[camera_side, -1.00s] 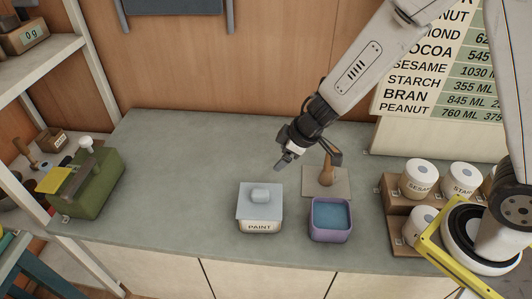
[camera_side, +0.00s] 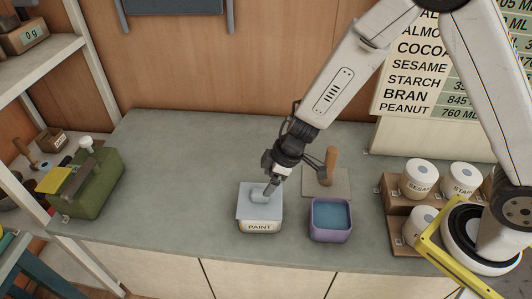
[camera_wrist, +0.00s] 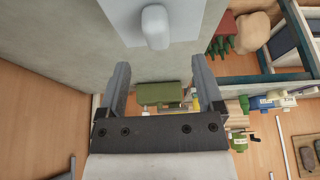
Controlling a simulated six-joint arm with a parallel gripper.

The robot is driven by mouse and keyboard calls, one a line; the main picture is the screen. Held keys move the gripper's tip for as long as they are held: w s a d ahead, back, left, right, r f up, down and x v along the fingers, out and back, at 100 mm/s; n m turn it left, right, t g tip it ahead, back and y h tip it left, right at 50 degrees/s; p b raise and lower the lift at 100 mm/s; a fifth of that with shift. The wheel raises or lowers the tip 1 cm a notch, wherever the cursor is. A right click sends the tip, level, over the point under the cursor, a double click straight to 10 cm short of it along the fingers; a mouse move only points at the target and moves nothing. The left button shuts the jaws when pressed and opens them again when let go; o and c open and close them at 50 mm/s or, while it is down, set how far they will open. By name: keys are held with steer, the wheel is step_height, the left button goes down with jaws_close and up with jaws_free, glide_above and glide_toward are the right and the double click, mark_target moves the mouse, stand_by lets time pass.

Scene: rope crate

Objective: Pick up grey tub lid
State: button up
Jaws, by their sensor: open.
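The grey tub lid (camera_side: 248,209) lies on top of the white tub labelled PAINT (camera_side: 259,227), on the counter near its front edge. A rounded block-shaped handle stands up from the lid's middle. My gripper (camera_side: 268,192) is low over the lid, at the handle's upper right. In the side view its fingers overlap the handle, so any contact is hard to tell. In the wrist view the lid (camera_wrist: 188,37) is at the top with its pale handle (camera_wrist: 155,27). My two dark fingers (camera_wrist: 160,80) are spread apart below the handle, with nothing between them.
A purple container with blue contents (camera_side: 331,219) stands right of the tub. Behind it a wooden-handled tool (camera_side: 330,165) stands on a square board (camera_side: 341,186). White labelled jars (camera_side: 420,177) sit on a stepped rack at right. A green toolbox (camera_side: 92,183) is at left; the counter between is clear.

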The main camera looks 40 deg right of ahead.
mark_target(261, 191)
steer(key=shift+x, duration=0.75)
steer(key=shift+f, duration=0.15)
steer(key=shift+x, duration=2.45)
steer(key=shift+w+d, duration=0.1)
steer(key=shift+w, duration=0.15)
jaws_close()
